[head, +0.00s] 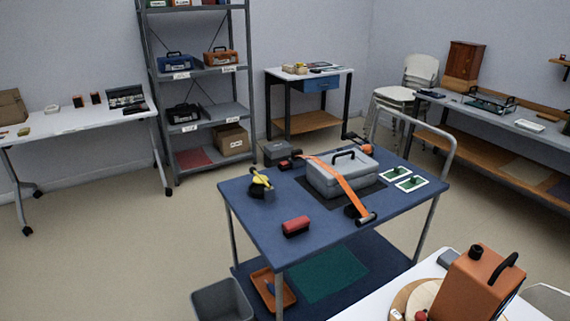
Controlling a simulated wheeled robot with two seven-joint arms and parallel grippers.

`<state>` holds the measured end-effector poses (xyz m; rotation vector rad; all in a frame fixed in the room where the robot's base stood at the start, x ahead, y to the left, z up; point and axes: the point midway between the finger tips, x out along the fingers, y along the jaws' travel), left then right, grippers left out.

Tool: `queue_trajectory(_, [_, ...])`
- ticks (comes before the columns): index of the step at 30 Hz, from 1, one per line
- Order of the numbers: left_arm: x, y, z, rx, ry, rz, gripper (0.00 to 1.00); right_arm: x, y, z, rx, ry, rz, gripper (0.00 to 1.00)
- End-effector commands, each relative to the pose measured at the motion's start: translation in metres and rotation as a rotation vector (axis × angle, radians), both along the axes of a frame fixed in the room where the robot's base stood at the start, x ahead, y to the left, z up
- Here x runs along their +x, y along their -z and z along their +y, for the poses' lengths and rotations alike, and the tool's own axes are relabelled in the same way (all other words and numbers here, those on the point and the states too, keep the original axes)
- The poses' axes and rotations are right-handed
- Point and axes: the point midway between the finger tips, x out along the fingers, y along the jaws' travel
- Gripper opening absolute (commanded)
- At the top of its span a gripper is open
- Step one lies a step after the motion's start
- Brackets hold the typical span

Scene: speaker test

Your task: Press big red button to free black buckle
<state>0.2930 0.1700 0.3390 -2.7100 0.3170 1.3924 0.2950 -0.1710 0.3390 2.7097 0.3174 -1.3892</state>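A grey case (325,181) with a black handle lies on the blue-topped cart (250,222). An orange strap (345,188) runs diagonally over it. A black buckle-like piece (352,211) with a grey cylinder sits at the strap's near end, on the cart top. A red block on a black base (296,226) stands apart near the cart's front edge. Another small red-orange piece (367,148) is behind the case. I cannot tell for sure which is the big red button. Neither of my grippers is in view.
A yellow and black tool (261,182) and two white-framed green cards (410,184) lie on the cart. A white table with an orange container (470,288) is at front right. A grey bin (221,300) stands at the cart's front left. Floor left of the cart is clear.

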Motion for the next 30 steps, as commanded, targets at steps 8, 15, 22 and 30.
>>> queue_trajectory(8, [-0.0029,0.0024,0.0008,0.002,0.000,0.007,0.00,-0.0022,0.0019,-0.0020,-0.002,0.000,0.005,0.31])
queue_trajectory(15, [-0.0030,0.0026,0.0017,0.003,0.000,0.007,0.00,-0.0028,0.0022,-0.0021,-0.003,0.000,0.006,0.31])
queue_trajectory(22, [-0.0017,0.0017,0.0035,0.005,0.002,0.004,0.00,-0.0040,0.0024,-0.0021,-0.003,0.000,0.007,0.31])
queue_trajectory(30, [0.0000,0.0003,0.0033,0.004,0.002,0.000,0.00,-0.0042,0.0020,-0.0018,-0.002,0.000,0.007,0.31])
